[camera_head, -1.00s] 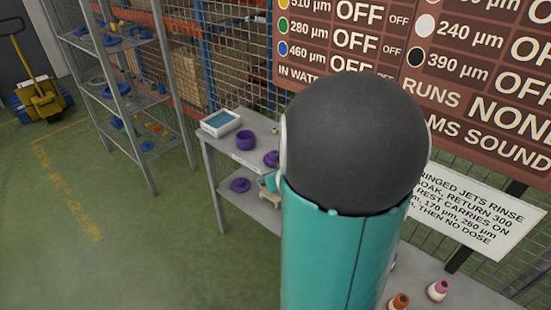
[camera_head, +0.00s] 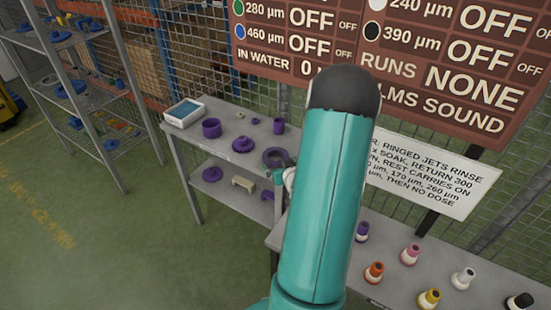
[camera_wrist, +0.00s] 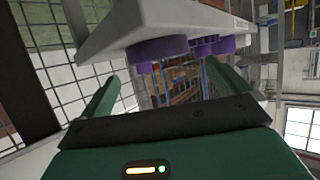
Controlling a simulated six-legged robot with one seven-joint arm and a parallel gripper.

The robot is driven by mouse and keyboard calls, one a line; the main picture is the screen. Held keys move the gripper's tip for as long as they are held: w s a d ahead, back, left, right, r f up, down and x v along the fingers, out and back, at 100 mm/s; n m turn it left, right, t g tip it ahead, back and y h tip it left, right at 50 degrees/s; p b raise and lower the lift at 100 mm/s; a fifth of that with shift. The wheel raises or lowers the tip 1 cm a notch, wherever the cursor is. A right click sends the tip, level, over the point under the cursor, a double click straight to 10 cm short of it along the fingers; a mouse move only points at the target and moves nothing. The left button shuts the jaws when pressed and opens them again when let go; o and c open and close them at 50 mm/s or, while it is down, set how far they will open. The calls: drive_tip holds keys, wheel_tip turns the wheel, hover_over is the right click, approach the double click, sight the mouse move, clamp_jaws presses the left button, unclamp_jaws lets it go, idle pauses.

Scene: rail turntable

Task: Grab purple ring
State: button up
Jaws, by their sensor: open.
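A purple ring (camera_head: 276,157) lies on the top shelf of a grey bench (camera_head: 222,157), beside my arm in the head view. My gripper is mostly hidden behind my teal arm there, close to the ring. In the wrist view my gripper (camera_wrist: 161,72) shows two green fingers spread wide, with nothing between them. That view is turned over, so the bench edge is at the top. A large purple piece (camera_wrist: 158,50) shows beyond the fingertips; I cannot tell for certain whether it is the ring.
More purple parts lie on the lower shelf. Several small coloured jets stand on the right bench (camera_head: 395,262). A sign (camera_head: 425,178) stands behind it.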

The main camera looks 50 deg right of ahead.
sight(273, 152)
drive_tip(key=x, duration=0.7)
drive_tip(key=shift+d+f, duration=0.1)
drive_tip(key=shift+d, duration=0.1)
drive_tip(key=c, duration=1)
drive_tip(key=shift+o, duration=0.2)
drive_tip(key=shift+r, duration=0.45)
drive_tip(key=r, duration=0.3)
drive_tip(key=shift+s+a, duration=0.1)
drive_tip(key=shift+a, duration=0.15)
drive_tip(key=s+a+r, duration=0.2)
drive_tip(key=a+r, duration=0.2)
drive_tip(key=a, duration=0.2)
drive_tip(key=s+a+r, duration=0.3)
drive_tip(key=a+r, duration=0.2)
drive_tip(key=a, duration=0.1)
drive_tip(key=shift+s+a, duration=0.2)
drive_tip(key=shift+s, duration=0.05)
